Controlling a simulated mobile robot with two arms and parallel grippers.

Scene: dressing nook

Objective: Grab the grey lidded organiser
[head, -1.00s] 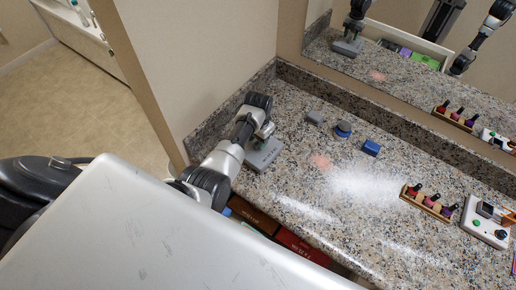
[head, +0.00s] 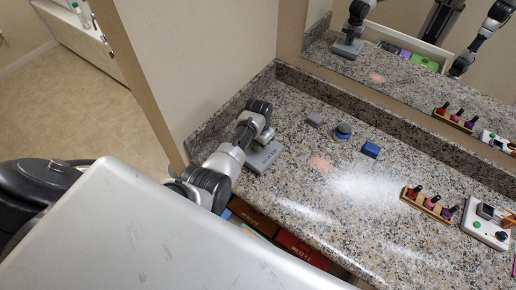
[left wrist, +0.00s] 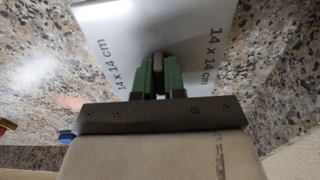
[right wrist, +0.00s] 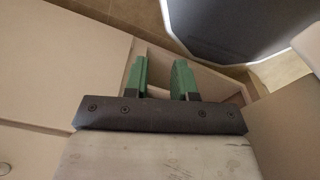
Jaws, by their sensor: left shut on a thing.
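The grey lidded organiser (head: 264,157) is at the counter's left end, near the wall corner. In the left wrist view its light grey lid (left wrist: 205,22) carries the print "14 x 14 cm" and has a small knob (left wrist: 158,62). My left gripper (left wrist: 158,75) is shut on that knob, one green finger on either side. In the head view my left arm partly covers the organiser; I cannot tell whether it touches the counter. My right gripper (right wrist: 160,75) is open and empty in the right wrist view, above an open drawer-like space. It is out of sight in the head view.
The granite counter (head: 290,185) holds a small grey block (head: 315,119), a round blue-and-grey item (head: 343,131), a blue box (head: 371,150), a wooden rack of bottles (head: 427,202) and a white device (head: 487,228). Boxes (head: 302,248) sit in an open drawer below the front edge. A mirror stands behind.

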